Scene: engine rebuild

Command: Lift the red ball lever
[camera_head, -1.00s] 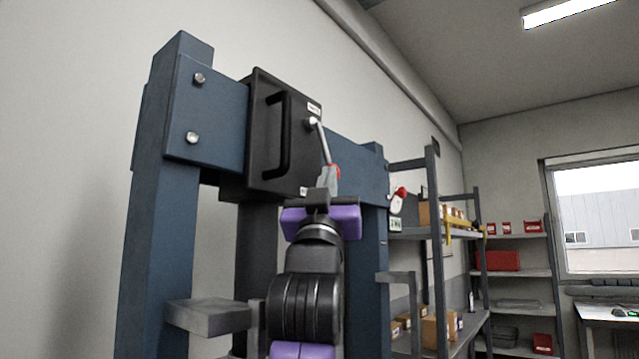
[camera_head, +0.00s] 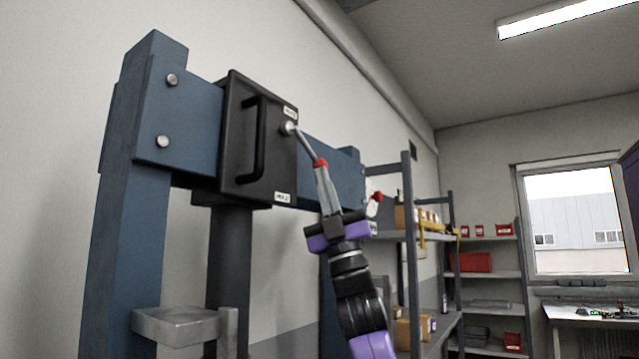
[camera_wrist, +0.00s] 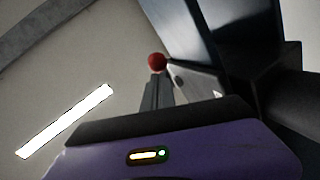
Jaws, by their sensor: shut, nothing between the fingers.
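The lever (camera_head: 304,144) is a thin metal rod. It runs down to the right from a pivot on the black box (camera_head: 236,150) and ends in a red ball (camera_head: 320,163). My gripper (camera_head: 322,172) is shut and empty, with its grey fingertips directly under the ball. They look in contact with it, but exact contact is hard to tell. In the wrist view the red ball (camera_wrist: 157,61) sits just beyond the closed fingertips (camera_wrist: 157,78). The fingers hide part of the ball's underside.
The box, with a black handle (camera_head: 256,140), sits on a blue press frame (camera_head: 180,110). A second red knob (camera_head: 375,197) shows behind my gripper to the right. Shelves with boxes (camera_head: 410,330) stand further right. Open air lies above the lever.

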